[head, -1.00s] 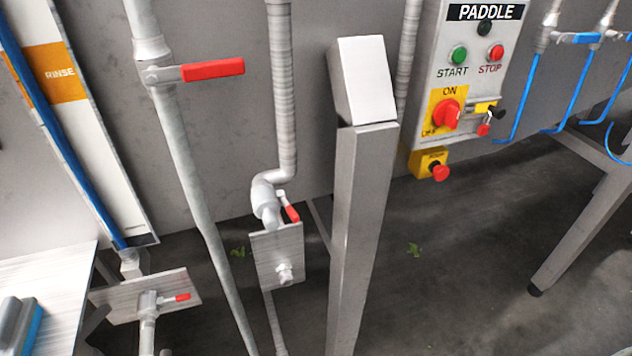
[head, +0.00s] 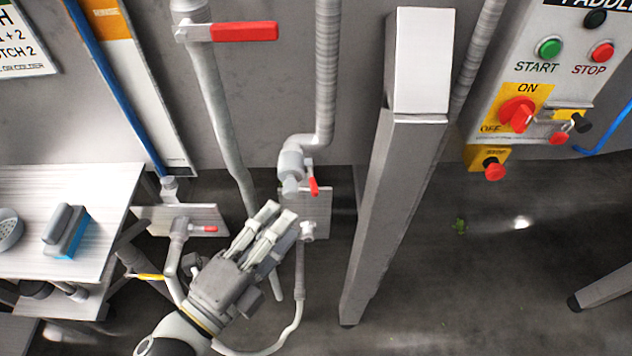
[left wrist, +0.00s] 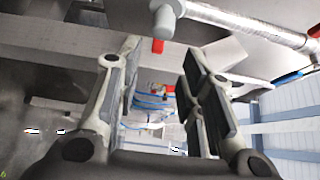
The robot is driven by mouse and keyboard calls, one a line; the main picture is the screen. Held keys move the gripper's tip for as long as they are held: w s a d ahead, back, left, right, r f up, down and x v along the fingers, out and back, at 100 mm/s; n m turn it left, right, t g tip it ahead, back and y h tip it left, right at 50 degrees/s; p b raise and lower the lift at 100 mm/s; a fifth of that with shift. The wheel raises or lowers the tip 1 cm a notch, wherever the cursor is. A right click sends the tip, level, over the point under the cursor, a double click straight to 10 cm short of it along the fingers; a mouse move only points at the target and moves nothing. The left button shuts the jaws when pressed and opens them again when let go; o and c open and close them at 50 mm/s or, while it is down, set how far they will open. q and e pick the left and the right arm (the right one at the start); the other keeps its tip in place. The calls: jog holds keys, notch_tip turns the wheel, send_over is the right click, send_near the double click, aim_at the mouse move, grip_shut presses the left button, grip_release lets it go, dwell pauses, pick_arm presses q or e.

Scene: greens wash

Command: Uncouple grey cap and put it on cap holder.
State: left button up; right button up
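My left gripper (head: 279,212) reaches in from the lower left of the head view, its fingers pointing up and right toward a small plate. In the left wrist view its two fingers (left wrist: 158,55) stand apart with nothing between them. A grey pipe end (head: 290,186) with a red lever (head: 313,186) hangs just beyond the fingertips, above the plate. A blunt grey end (left wrist: 165,18), perhaps the cap, shows above the fingers in the wrist view. A small pale fitting (head: 307,231) sits on the plate (head: 322,205); I cannot tell whether it is the cap holder. My right gripper is not in view.
A metal post (head: 385,200) stands right of the pipe. A second plate (head: 208,217) with a valve is to the left. A steel table (head: 100,190) with a blue-edged brush (head: 67,232) stands further left. A control panel (head: 545,70) is at right; open floor lies below it.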

aim_at(314, 184)
pick_arm(q)
jog(key=p+x, duration=0.2)
jog(key=x, duration=0.7)
jog(key=shift+w+d+f+p, duration=0.1)
jog(key=shift+w+d+p, duration=0.25)
jog(key=shift+w+p, duration=0.1)
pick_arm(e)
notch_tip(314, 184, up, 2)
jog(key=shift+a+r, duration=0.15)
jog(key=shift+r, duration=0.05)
pick_arm(q)
jog(key=shift+c, duration=0.4)
